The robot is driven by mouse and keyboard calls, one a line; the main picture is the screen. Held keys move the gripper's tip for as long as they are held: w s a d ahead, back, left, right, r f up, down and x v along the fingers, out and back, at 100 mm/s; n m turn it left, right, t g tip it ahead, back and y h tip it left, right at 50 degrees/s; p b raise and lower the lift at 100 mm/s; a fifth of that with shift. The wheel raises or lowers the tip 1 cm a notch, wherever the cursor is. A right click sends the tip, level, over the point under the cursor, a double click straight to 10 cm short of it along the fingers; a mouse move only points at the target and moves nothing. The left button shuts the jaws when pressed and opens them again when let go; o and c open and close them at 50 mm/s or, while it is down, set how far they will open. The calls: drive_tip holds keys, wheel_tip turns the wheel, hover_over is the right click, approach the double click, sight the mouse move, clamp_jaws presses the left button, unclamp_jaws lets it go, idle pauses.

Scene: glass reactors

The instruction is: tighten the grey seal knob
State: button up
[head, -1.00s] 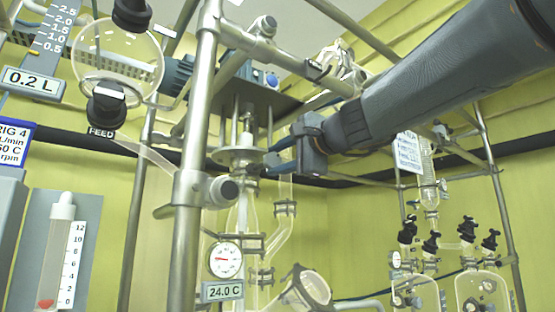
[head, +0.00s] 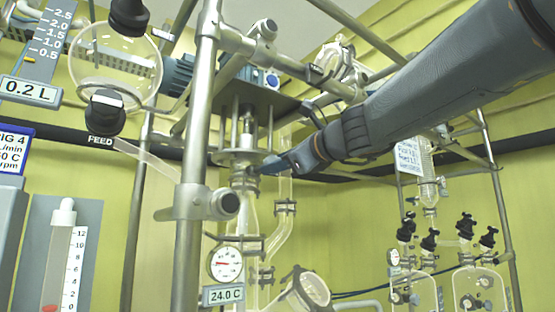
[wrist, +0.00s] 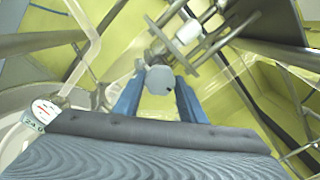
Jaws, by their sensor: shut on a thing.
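The grey seal knob (wrist: 159,79) shows as a pale grey round cap in the wrist view. It sits between the tips of my gripper's two blue fingers (wrist: 158,90), one on each side. In the head view my gripper (head: 268,166) reaches in from the right, its fingers almost edge-on, at the stirrer seal just below the round metal flange (head: 238,156). The knob is mostly hidden there by the fingertips. My gripper is shut on the knob.
A steel post (head: 197,150) with clamps stands left of the seal. The glass neck and a dial gauge (head: 225,264) are below. A dark plate (head: 255,97) with a motor is above. Glass vessels (head: 485,290) stand at lower right.

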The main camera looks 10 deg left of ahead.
drive_tip(key=shift+m, duration=0.5)
drive_tip(key=o, duration=1.1)
drive_tip(key=shift+c, duration=0.2)
drive_tip(key=shift+d, duration=0.1)
drive_tip(key=b+v, duration=0.1)
drive_tip(key=v, duration=0.6)
drive_tip(key=shift+s+d, duration=0.2)
drive_tip(key=shift+d, duration=0.05)
